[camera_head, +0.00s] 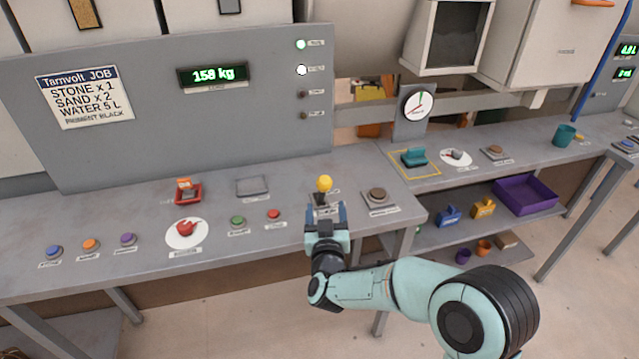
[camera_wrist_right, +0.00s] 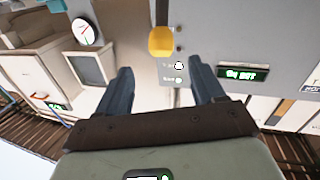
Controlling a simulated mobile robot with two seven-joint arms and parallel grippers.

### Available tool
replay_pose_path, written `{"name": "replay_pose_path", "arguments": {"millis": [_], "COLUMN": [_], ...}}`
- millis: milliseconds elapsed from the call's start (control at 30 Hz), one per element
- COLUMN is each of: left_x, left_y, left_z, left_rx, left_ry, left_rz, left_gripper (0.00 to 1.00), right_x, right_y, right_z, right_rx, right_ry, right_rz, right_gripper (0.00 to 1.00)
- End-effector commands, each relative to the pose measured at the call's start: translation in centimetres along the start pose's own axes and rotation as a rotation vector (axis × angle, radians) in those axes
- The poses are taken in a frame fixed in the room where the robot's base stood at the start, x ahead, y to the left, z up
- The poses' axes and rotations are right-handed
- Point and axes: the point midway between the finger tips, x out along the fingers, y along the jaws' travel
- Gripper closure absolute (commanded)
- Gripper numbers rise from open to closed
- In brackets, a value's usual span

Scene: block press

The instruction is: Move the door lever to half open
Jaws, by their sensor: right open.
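A lever with a yellow knob (camera_head: 324,184) stands on the grey bench, with a small label beside it that I cannot read. In the right wrist view the yellow knob (camera_wrist_right: 162,41) shows on its dark stem, in line with the gap between the fingers and apart from both. My right gripper (camera_head: 326,212) is open and empty at the near side of the lever, and it hides part of the lever's base. Its blue fingers (camera_wrist_right: 161,72) are spread in the wrist view. My left gripper is not in view.
A brown button (camera_head: 377,195) sits right of the lever. Red (camera_head: 273,213) and green (camera_head: 237,221) buttons and a red knob on a white dial (camera_head: 186,230) lie to the left. The grey panel's display (camera_head: 213,75) reads about 158 kg. A clock-like gauge (camera_head: 417,104) stands behind.

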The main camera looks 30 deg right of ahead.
Motion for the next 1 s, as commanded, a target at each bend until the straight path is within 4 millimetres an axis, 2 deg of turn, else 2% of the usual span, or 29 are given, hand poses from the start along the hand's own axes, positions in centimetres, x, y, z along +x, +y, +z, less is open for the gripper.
{"name": "replay_pose_path", "arguments": {"millis": [100, 300, 500, 700, 933, 967, 1000], "left_x": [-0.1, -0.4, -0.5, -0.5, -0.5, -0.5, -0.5], "left_y": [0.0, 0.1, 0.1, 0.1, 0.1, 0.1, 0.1], "left_z": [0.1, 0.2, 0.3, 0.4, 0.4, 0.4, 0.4], "left_rx": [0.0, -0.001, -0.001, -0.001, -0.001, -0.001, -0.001], "left_ry": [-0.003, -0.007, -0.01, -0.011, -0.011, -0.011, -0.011], "left_rz": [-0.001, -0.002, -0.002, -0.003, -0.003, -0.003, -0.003], "left_gripper": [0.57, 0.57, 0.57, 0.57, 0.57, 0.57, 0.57], "right_x": [2.7, 6.8, 9.5, 10.4, 10.4, 10.4, 10.4], "right_y": [0.1, 0.0, -0.1, -0.1, -0.1, -0.1, -0.1], "right_z": [0.1, 0.1, 0.1, 0.1, 0.2, 0.2, 0.2], "right_rx": [-0.001, -0.001, -0.001, -0.001, -0.001, 0.0, 0.0], "right_ry": [0.0, -0.001, -0.002, -0.002, -0.003, -0.003, -0.003], "right_rz": [0.003, 0.001, -0.001, -0.002, -0.002, -0.002, -0.002], "right_gripper": [0.32, 0.32, 0.32, 0.32, 0.32, 0.35, 0.48]}}
